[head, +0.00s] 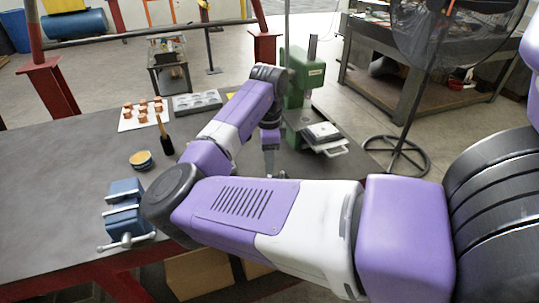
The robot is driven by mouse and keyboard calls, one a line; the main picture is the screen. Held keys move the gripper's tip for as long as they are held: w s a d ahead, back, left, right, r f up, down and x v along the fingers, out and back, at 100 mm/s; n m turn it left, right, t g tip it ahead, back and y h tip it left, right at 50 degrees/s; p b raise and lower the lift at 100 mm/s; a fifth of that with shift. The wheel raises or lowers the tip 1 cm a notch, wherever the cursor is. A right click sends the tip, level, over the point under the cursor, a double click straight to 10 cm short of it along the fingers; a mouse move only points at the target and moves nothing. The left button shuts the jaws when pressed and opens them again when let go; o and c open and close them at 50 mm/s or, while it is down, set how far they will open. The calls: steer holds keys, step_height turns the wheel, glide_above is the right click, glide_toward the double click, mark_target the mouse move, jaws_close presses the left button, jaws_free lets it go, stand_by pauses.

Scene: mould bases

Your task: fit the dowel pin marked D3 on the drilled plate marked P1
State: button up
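My gripper (270,163) points down over the right part of the dark workbench, beyond my forearm. Its fingertips are small and partly hidden by the arm, so I cannot tell whether it is open or holds anything. I cannot read the mark D3 or P1 anywhere. A grey plate with round recesses or holes (197,101) lies at the back of the bench. A white board (128,124) with several copper-coloured blocks lies left of it. A grey, plate-like piece (322,131) sits on a pale handled tray (334,149) at the right. No dowel pin can be made out.
A green press (301,85) stands at the back right. A blue vise (125,208) is at the front left, with a round tin (141,160) and a wooden-handled brush (164,138) beyond it. The left of the workbench (50,175) is clear.

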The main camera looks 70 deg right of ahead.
mark_target(269, 176)
steer(key=shift+f+p, duration=0.45)
steer(key=shift+f, duration=2.65)
jaws_close()
steer(key=shift+r, duration=0.15)
steer(key=shift+r+p, duration=0.95)
steer(key=shift+r, duration=0.05)
steer(key=shift+s+a, duration=0.1)
